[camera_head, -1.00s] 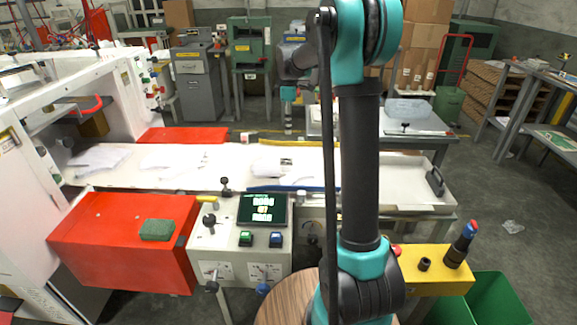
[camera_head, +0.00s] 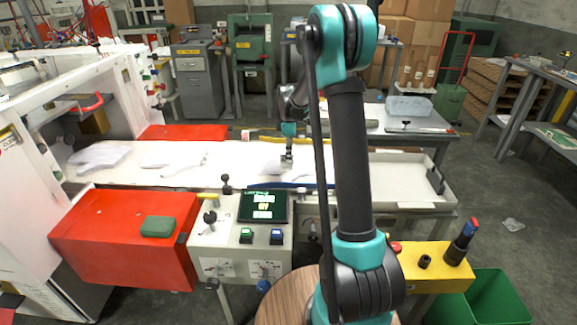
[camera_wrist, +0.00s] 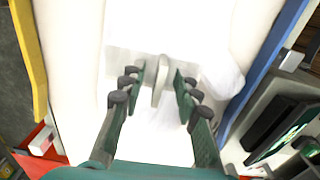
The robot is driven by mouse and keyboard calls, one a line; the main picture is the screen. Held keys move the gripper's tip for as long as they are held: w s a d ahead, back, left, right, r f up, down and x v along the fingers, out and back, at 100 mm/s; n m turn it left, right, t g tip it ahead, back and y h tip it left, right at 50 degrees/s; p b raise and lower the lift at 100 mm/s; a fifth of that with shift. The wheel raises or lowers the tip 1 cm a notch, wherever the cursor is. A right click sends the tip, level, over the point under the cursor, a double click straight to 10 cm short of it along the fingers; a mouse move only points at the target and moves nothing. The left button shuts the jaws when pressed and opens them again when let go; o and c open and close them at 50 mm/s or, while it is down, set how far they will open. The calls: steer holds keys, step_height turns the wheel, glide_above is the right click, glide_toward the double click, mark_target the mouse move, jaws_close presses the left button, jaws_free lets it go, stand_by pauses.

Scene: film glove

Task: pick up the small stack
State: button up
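My gripper (camera_head: 287,158) is low over the white belt, at the middle of its length. In the wrist view my gripper (camera_wrist: 159,82) is open, with its dark green fingers apart. A pale upright piece (camera_wrist: 160,90) shows between the fingertips, with a light flat area around it. I cannot tell whether it is part of the small stack. A rounded white piece (camera_wrist: 226,78) lies just right of the fingers. In the head view, thin white film (camera_head: 270,168) lies beside and below my gripper. Glare blurs its edges, and my arm hides part of the belt.
More white film lies left on the belt, in a larger pile (camera_head: 100,155) and a flatter one (camera_head: 172,160). A blue strip (camera_head: 275,186) edges the belt's near side and a yellow bar (camera_head: 285,140) its far side. A control box (camera_head: 240,238) stands in front.

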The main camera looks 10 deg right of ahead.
steer(key=shift+f, duration=0.7)
steer(key=shift+c, duration=0.5)
jaws_close()
steer(key=shift+r, duration=0.15)
